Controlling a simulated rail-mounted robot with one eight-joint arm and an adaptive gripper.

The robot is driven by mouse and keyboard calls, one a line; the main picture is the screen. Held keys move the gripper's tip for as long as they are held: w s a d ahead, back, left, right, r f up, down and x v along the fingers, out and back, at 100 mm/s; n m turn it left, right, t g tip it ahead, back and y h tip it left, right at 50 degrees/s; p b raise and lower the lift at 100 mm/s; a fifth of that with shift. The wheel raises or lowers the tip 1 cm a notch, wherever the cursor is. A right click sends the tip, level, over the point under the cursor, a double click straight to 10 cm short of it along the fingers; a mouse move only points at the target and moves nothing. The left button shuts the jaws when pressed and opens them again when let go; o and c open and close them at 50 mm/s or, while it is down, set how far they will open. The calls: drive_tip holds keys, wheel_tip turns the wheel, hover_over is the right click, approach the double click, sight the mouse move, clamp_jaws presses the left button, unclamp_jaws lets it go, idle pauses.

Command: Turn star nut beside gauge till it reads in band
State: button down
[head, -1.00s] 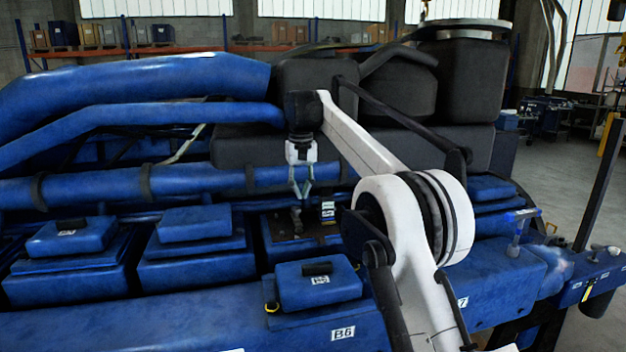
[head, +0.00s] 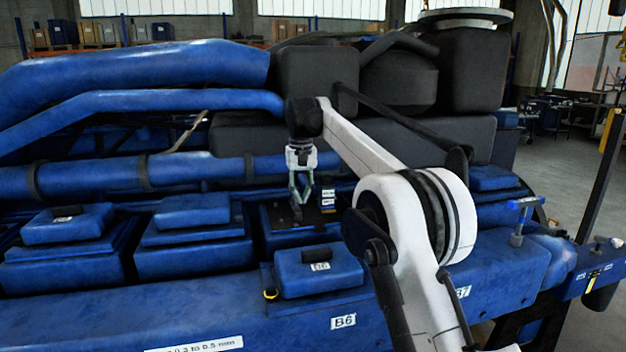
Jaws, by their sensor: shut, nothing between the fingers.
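My gripper (head: 301,205) points down over an open rocker bay (head: 283,215) on the blue engine, in the middle of the head view. Its fingers are shut, with nothing seen between them. A small gauge-like block with light labels (head: 328,200) stands just to the right of the fingertips. The star nut is too small to tell and may be hidden by the fingers. The gauge reading cannot be made out.
Closed covers (head: 193,212) stand to the left. A blue T-handled tool (head: 519,218) stands at the right. A thick blue pipe (head: 110,173) runs behind the bays.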

drive_tip(key=shift+s+a+p, duration=0.25)
drive_tip(key=shift+a+p, duration=0.2)
drive_tip(key=shift+a, duration=0.15)
drive_tip(key=shift+a+p, duration=0.6)
drive_tip(key=shift+a, duration=0.05)
idle(0.3)
drive_tip(key=shift+s, duration=0.2)
drive_tip(key=shift+s, duration=0.25)
wheel_tip(320, 180, up, 6)
drive_tip(key=p, duration=0.4)
idle(0.4)
